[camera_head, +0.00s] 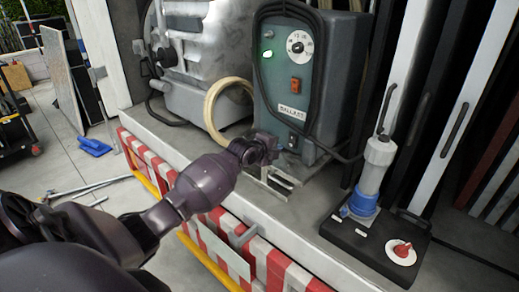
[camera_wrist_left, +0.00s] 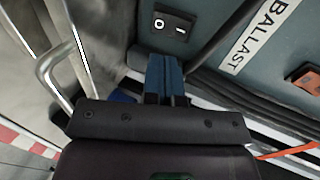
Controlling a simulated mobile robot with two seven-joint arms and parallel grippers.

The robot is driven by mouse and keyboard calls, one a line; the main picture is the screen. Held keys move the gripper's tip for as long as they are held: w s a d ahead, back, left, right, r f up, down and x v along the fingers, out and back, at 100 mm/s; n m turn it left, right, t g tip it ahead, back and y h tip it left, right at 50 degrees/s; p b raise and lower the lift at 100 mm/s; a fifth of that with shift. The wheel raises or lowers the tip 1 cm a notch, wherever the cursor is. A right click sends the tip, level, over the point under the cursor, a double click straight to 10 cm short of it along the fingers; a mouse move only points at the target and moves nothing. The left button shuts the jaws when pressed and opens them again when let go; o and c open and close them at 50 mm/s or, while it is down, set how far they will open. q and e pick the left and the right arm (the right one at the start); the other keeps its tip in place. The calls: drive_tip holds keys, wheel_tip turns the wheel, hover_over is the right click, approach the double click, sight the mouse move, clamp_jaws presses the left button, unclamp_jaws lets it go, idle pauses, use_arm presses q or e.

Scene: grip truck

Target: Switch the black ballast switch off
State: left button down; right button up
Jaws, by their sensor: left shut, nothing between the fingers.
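The grey-green ballast box (camera_head: 325,85) stands on the truck ledge, with a BALLAST label (camera_head: 292,112) on its front. The black ballast switch (camera_wrist_left: 173,24), a rocker marked O and I, is low on that front in the left wrist view; I cannot tell which side is pressed. My left gripper (camera_head: 270,150) is at the lower front of the box. In the left wrist view its blue fingers (camera_wrist_left: 165,78) are shut and empty, just below the switch with a small gap showing. My right gripper is not in view.
A metal handle (camera_wrist_left: 57,72) stands left of my fingers. A black unit with a red knob (camera_head: 402,250) and a grey-blue plug (camera_head: 371,175) sits to the right.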

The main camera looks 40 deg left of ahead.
use_arm(q)
drive_tip(key=shift+s+r, duration=0.25)
drive_tip(key=shift+s, duration=0.25)
drive_tip(key=v, duration=0.6)
drive_tip(key=shift+w+r+b, duration=0.1)
drive_tip(key=shift+r+b, duration=0.1)
drive_tip(key=shift+b, duration=0.15)
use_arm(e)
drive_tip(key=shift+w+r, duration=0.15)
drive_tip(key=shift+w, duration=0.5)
